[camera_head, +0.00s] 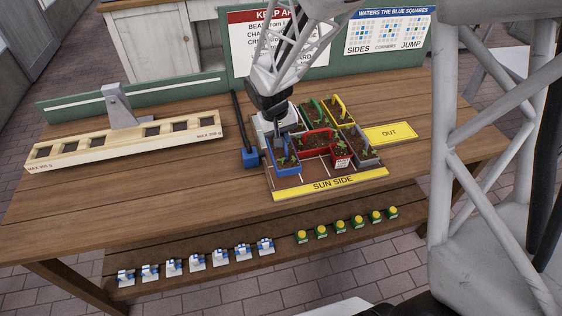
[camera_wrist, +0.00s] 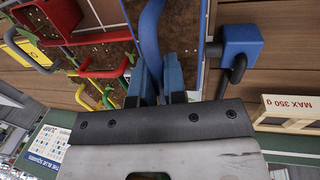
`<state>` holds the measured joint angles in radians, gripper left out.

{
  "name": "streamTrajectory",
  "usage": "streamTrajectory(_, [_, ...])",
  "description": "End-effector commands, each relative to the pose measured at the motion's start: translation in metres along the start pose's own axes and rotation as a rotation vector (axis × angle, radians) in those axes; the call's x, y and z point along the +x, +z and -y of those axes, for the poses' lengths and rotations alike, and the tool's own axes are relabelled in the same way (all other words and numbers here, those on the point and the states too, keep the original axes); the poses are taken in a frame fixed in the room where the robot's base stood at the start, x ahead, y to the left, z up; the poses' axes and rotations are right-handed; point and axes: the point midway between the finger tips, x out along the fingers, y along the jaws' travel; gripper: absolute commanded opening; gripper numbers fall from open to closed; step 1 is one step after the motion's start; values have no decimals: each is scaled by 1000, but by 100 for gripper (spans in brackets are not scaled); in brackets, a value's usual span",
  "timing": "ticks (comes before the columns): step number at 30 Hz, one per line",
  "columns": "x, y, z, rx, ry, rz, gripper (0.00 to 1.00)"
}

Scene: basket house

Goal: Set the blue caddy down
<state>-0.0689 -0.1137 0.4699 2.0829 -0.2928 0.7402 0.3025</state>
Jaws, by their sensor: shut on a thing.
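The blue caddy (camera_head: 285,171) holds soil and small green plants. In the head view it is at the left part of the brown tray marked SUN SIDE (camera_head: 330,184). My gripper (camera_head: 279,148) points down over the caddy, its fingers shut on the caddy's blue handle. In the wrist view the handle (camera_wrist: 150,38) runs up between my fingers (camera_wrist: 158,82). The caddy looks level. I cannot tell whether its underside touches the tray.
Red (camera_head: 314,141), green, yellow and grey (camera_head: 366,157) caddies crowd the tray to the right. A yellow OUT mat (camera_head: 390,133) lies right.

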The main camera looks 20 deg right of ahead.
Motion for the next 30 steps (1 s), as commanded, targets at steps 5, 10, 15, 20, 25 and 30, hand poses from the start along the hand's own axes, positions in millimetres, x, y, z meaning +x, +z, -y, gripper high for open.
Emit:
streamTrajectory(5, [-3, 32, 0, -3, 0, -1, 0])
streamTrajectory(10, [-4, 65, -1, -5, 0, -3, 0])
streamTrajectory(15, [-3, 98, -2, -8, 1, -2, 0])
streamTrajectory(20, [-1, 124, -2, -10, 1, -3, 0])
streamTrajectory(25, [0, 141, -3, -11, 1, -3, 0])
streamTrajectory(30, [1, 148, -3, -12, 1, -3, 0])
